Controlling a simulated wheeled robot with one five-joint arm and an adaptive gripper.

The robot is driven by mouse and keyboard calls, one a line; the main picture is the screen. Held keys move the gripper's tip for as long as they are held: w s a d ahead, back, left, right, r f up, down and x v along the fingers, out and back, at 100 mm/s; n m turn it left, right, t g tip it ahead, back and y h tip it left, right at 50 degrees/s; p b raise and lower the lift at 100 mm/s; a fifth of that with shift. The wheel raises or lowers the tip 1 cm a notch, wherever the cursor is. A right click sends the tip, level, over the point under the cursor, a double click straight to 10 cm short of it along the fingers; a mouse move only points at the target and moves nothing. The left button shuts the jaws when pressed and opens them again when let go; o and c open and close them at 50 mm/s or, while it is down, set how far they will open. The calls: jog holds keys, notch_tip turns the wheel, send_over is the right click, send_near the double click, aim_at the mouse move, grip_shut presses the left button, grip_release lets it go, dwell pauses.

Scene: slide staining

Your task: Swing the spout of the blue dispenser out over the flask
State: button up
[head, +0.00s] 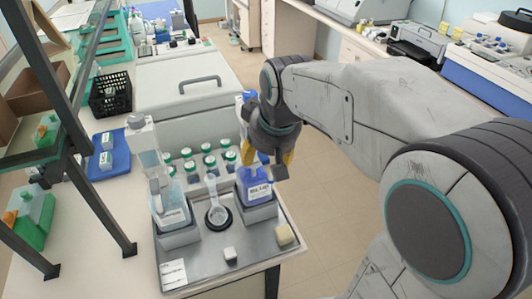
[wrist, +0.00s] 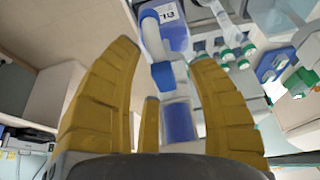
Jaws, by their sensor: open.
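The blue dispenser (head: 256,188) is a bottle of blue liquid with a white label, standing in a grey holder on the metal tray. Blue and white parts of its upper end (head: 246,97) show beside my arm. My gripper (head: 268,160) hangs down at its upper part and hides much of it, so I cannot make out the spout's direction. The flask (head: 218,213) stands upright on a black round base, just left of the dispenser. In the wrist view, my yellow fingers (wrist: 164,62) are open, with blue and pale dispenser parts (wrist: 181,122) between them; contact is unclear.
A second dispenser (head: 170,207) with pale blue liquid stands left of the flask. Several green-capped bottles (head: 208,160) stand behind. A shelf frame (head: 95,190) rises at left.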

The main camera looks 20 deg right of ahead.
jog(key=shift+o, duration=0.2)
grip_shut()
dwell(0.5)
